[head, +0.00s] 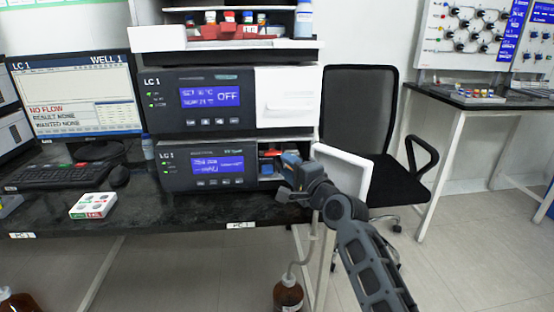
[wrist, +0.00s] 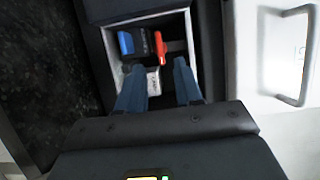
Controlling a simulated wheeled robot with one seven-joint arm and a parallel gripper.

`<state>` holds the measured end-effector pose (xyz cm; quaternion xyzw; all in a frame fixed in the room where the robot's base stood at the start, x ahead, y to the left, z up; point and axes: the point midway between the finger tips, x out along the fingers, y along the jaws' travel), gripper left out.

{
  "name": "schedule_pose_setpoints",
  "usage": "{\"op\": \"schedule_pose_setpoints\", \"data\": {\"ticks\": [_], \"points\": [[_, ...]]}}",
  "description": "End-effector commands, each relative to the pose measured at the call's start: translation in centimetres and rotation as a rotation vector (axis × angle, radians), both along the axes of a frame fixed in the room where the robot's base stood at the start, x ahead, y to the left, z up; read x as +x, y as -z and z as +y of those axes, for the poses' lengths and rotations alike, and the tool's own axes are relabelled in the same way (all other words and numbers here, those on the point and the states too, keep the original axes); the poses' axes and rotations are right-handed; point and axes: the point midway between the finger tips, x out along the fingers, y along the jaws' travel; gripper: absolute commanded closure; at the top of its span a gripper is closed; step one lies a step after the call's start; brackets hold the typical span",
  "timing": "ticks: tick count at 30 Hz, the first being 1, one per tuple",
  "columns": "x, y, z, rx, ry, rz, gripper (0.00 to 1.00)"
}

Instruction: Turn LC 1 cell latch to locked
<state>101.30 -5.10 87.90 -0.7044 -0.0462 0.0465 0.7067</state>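The lower LC 1 module (head: 207,167) has an open compartment at its right end, with its white door (head: 344,170) swung out to the right. In the wrist view a red lever (wrist: 160,46), likely the cell latch, stands inside the compartment beside a blue part (wrist: 126,43). A small pale labelled block (wrist: 153,82) lies below the lever. My gripper (wrist: 158,66) is open, with its two blue fingers apart at the compartment mouth. The red lever shows beyond the gap between them, and nothing is held. In the head view my gripper (head: 288,170) partly hides the compartment.
The open door with its handle (wrist: 307,55) is close on my gripper's right. The upper LC 1 module (head: 210,100) sits directly above. A black chair (head: 365,120) stands behind the door.

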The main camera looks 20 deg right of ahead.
Motion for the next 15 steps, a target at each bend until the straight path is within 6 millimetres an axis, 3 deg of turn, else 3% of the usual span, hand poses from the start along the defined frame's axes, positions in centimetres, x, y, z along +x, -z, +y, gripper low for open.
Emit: {"op": "schedule_pose_setpoints", "data": {"ticks": [9,15], "points": [[4.7,0.1,0.7,-0.003,-0.001,0.0,0.65],[6.1,0.0,0.9,-0.003,0.0,0.0,0.65]]}}
